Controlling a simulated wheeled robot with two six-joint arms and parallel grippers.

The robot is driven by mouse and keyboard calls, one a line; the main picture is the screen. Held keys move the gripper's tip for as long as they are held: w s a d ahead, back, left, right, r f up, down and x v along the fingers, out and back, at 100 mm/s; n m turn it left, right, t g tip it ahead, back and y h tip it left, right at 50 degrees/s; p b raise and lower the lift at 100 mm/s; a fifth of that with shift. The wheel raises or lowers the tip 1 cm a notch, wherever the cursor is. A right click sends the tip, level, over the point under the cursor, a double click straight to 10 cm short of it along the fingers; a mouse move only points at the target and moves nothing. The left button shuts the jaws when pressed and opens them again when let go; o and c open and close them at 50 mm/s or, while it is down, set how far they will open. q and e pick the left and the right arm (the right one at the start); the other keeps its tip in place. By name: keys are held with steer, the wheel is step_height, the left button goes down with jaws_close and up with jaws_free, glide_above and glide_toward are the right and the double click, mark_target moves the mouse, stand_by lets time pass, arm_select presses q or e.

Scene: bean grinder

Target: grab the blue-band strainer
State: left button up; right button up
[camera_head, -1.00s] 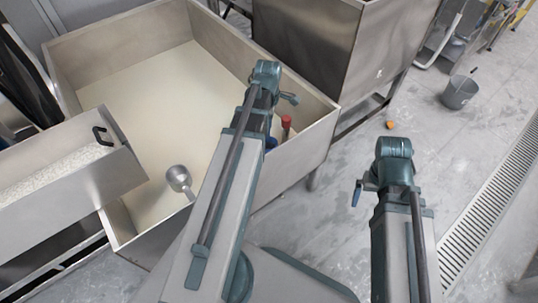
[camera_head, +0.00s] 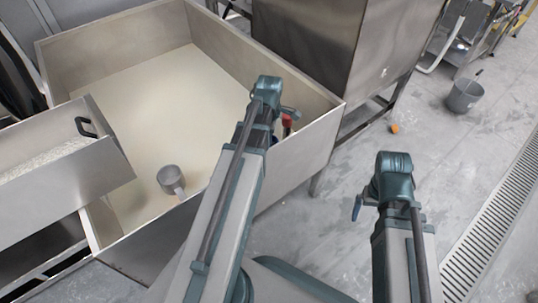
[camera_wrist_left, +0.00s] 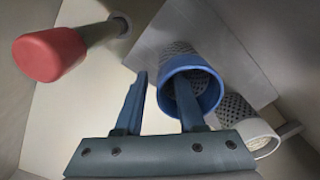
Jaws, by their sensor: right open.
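The blue-band strainer (camera_wrist_left: 166,84), a perforated metal cup with a blue rim, is in the left wrist view at upper centre, against a metal wall. My left gripper (camera_wrist_left: 161,90) is open there. Its right finger overlaps the strainer's mouth and its left finger is left of the rim; whether they touch it I cannot tell. In the head view my left arm covers the strainer and the left gripper's fingers are mostly hidden. My right gripper (camera_head: 358,206) is open and empty over the floor, away from the vat.
A pale-rimmed strainer (camera_wrist_left: 258,138) is right of the blue one. A red-handled tool (camera_wrist_left: 50,55) is to the left and shows in the head view (camera_head: 287,121). The steel vat (camera_head: 300,150) has high walls. A metal scoop (camera_head: 171,178) is at its near side.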

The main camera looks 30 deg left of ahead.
arm_select(q)
step_height(320, 180, down, 3)
steer(key=shift+f+b, duration=0.15)
steer(key=shift+b, duration=0.95)
arm_select(e)
step_height(320, 180, down, 3)
arm_select(q)
jaws_close()
stand_by(0.3)
